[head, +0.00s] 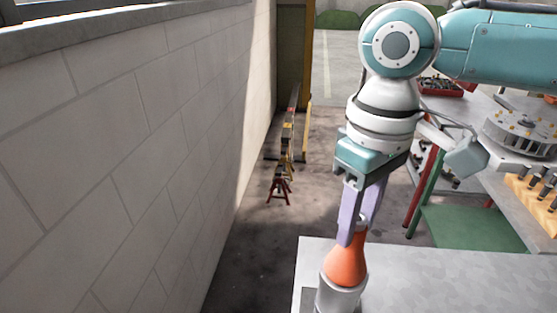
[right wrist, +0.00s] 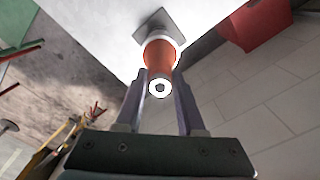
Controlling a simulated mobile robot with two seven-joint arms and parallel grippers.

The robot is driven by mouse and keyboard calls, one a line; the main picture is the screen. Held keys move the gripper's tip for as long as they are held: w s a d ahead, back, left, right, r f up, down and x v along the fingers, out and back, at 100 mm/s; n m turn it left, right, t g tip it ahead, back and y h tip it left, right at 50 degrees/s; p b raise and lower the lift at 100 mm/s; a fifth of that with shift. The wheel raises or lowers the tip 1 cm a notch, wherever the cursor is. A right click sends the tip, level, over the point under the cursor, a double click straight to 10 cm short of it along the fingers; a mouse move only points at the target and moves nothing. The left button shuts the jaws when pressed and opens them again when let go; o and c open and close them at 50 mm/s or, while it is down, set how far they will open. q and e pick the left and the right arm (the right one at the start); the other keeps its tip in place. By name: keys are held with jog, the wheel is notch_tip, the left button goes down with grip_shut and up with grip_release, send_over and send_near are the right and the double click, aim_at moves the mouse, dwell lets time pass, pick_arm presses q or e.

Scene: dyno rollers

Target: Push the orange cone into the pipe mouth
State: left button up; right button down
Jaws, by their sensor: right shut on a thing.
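The orange cone (head: 346,260) stands in or on the mouth of a light grey pipe (head: 337,297) at the near left end of the grey table. My right gripper (head: 355,232) comes down from above and is shut on the cone's narrow top. In the right wrist view the cone (right wrist: 159,57) sits between the two purple fingers (right wrist: 160,92), with its pale round end facing the camera. A light ring shows around the cone's far end, over a grey square plate (right wrist: 168,28). How deep the cone sits in the pipe I cannot tell. My left gripper is not in view.
A block wall (head: 120,130) runs along the left. The grey table (head: 440,275) is clear right of the pipe. A bench (head: 490,135) with a round metal part (head: 525,130) and a red bin (head: 440,88) stands behind. A red stand (head: 279,188) is on the floor.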

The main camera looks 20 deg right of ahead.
jog(key=shift+f, duration=0.2)
jog(key=shift+c, duration=2.2)
grip_release()
